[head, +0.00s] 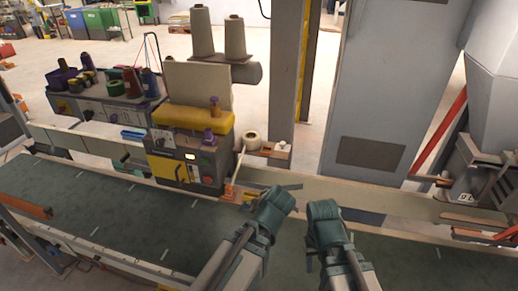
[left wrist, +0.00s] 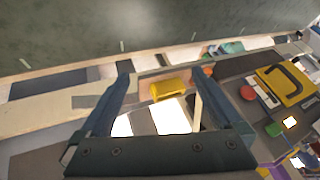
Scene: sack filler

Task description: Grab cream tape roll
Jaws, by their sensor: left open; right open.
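The cream tape roll (head: 252,140) sits on a small wooden ledge at the right side of the yellow-topped machine in the head view. I cannot pick it out in the left wrist view. My left gripper (head: 268,192) is nearer to me than the roll, a little to its right, and apart from it. In the left wrist view its two fingers (left wrist: 160,92) are spread with nothing held between them. My right gripper (head: 323,211) is over the green belt, farther right from the roll. It is open, and its fingertips are mostly hidden.
The machine (head: 188,160) stands left of the roll, with a grey post (head: 287,75) behind it. Two large thread cones (head: 202,32) stand above. A green belt (head: 120,210) runs along the front. A tall grey cabinet (head: 385,80) is at right.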

